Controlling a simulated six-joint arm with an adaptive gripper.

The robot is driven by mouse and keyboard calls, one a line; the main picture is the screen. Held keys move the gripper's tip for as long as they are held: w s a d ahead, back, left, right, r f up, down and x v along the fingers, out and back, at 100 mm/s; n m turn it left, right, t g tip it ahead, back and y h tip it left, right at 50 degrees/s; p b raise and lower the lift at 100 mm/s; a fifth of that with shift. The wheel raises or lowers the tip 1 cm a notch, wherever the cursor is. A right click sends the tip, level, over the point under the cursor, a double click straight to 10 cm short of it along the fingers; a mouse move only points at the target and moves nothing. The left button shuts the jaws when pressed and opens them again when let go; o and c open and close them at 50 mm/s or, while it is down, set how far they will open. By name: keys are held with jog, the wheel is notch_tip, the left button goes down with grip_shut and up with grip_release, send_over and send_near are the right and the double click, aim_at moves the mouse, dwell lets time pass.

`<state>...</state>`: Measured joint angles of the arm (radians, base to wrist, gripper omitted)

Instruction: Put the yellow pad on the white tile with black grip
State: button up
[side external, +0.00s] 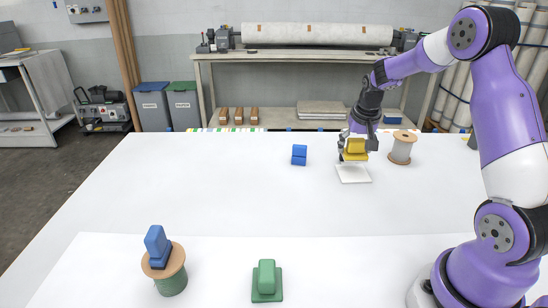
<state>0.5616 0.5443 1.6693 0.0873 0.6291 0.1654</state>
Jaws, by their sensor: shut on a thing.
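My gripper (356,147) is shut on the yellow pad (354,156), with its dark fingers on either side of the pad's raised block. The pad hangs level and upright at the far side of the white table. The white tile (354,174) lies flat on the table, just below the pad in the picture. Most of the tile's top shows bare, and its far edge is close to the pad's underside. I cannot tell how much height separates them. No black grip shows on the tile.
A pale spool (401,149) stands close to the right of my gripper. A small blue block (299,155) lies to the left. Nearer, a blue pad (157,246) rests on a green spool (173,282), and a green pad (267,281) lies near the front. The white table (225,190) is clear between them.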

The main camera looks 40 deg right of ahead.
aim_at(355, 152)
jog(key=shift+f, duration=1.8)
jog(key=shift+f, duration=0.1)
jog(key=o, duration=1.1)
jog(key=v, duration=1.2)
jog(key=s+a+r+n+t+y, duration=0.1)
jog(key=s+a+n, duration=0.2)
jog(key=a, duration=0.4)
jog(key=s+a+r+n+t, duration=0.1)
jog(key=s+a+r+n, duration=0.1)
jog(key=a, duration=0.5)
jog(key=s+a+r+n+t+y, duration=0.1)
jog(key=s+a+n, duration=0.3)
jog(key=s+a, duration=0.2)
jog(key=shift+a+r+y, duration=0.3)
jog(key=shift+a+r, duration=0.1)
